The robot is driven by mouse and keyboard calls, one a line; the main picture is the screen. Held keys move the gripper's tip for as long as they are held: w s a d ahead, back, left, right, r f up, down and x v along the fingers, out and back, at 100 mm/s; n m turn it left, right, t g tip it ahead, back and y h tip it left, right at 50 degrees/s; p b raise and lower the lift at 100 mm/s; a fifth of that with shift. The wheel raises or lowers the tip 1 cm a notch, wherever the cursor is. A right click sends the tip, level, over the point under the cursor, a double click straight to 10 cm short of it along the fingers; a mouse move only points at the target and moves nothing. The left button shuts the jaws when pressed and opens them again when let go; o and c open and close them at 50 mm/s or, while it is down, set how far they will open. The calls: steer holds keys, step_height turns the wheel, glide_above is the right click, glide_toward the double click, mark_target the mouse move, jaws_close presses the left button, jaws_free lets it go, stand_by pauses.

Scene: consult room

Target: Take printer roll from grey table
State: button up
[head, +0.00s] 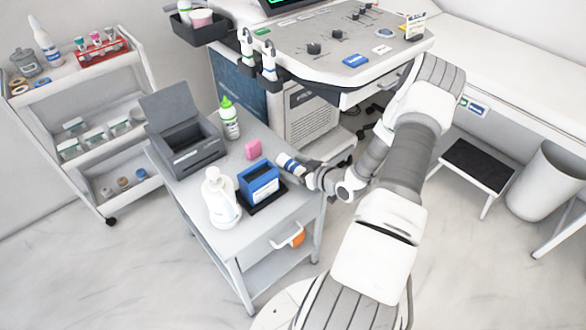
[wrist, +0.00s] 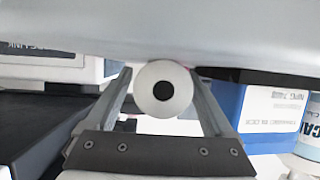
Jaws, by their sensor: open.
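The printer roll (head: 290,165) is a small white cylinder with blue bands, lying near the right edge of the grey table (head: 195,189). My gripper (head: 310,173) is at its right end, low beside the table edge, pointing left. In the wrist view, the roll (wrist: 163,113) shows end-on as a white disc with a black core. My open gripper (wrist: 161,74) has one finger on each side of it. Whether the fingers touch the roll cannot be told. The roll's far end is hidden in the wrist view.
A blue box (head: 259,180) on a black base stands close to the roll. The ultrasound console (head: 330,45) stands behind.

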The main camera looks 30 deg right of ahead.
jaws_close()
stand_by(0.3)
steer(key=shift+r, duration=0.15)
